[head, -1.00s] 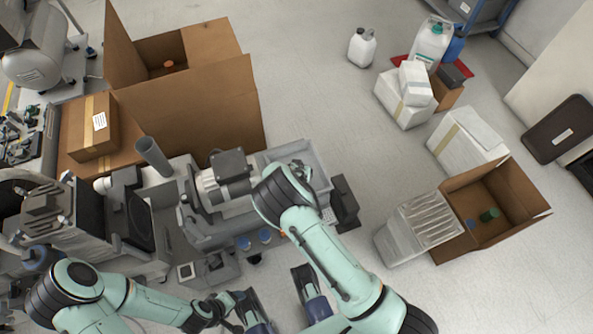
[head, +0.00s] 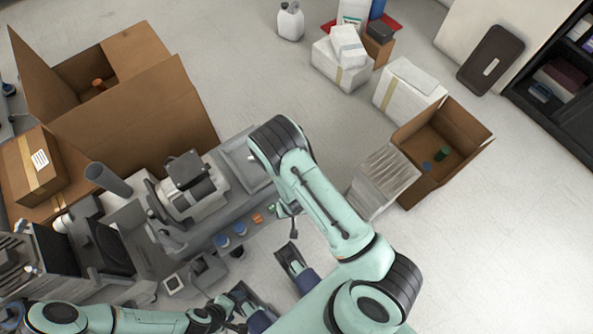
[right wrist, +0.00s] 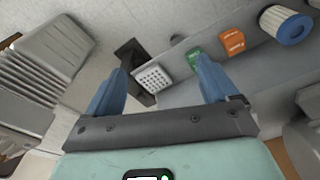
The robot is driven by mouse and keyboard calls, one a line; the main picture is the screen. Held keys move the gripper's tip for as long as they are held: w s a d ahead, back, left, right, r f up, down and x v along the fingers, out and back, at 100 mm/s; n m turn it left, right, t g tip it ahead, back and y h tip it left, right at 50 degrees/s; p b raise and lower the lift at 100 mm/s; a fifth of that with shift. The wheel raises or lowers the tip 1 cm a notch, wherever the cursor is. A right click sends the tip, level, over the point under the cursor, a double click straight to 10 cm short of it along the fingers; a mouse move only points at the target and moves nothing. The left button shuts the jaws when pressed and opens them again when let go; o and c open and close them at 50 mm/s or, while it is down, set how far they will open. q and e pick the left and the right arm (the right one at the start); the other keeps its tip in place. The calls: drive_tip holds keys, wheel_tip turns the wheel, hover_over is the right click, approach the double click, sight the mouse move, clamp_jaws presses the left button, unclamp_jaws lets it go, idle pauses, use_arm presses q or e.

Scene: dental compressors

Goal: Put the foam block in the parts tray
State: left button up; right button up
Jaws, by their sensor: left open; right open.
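A small white block with rows of dots (right wrist: 152,77), possibly the foam block, shows between my right fingertips in the right wrist view, beyond them. It lies next to a dark part (right wrist: 130,57); I cannot tell a grip on it. My right gripper (right wrist: 160,85) is open, with its blue fingers wide apart. In the head view my right forearm hides most of this spot. A grey open tray (head: 237,163), possibly the parts tray, lies beside the compressor, partly behind my right arm. My left gripper (head: 234,302) is open and low at the bottom of the head view.
A grey ledge carries a blue-capped filter (right wrist: 287,26), an orange piece (right wrist: 232,41) and a green piece (right wrist: 195,58). The compressor (head: 185,190) stands left of my right arm. An open carton (head: 441,155) and a ribbed pale stack (head: 384,181) stand right.

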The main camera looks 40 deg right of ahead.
drive_tip(key=s+a+r+y, duration=0.1)
drive_tip(key=s+a+y, duration=0.1)
drive_tip(key=s+a, duration=0.2)
drive_tip(key=s+a+r+n+g+y, duration=0.1)
drive_tip(key=s+a, duration=0.3)
drive_tip(key=s, duration=0.4)
drive_tip(key=shift+s+r+y, duration=0.15)
drive_tip(key=shift+r+y, duration=0.45)
drive_tip(key=shift+r, duration=0.05)
drive_tip(key=shift+r, duration=0.1)
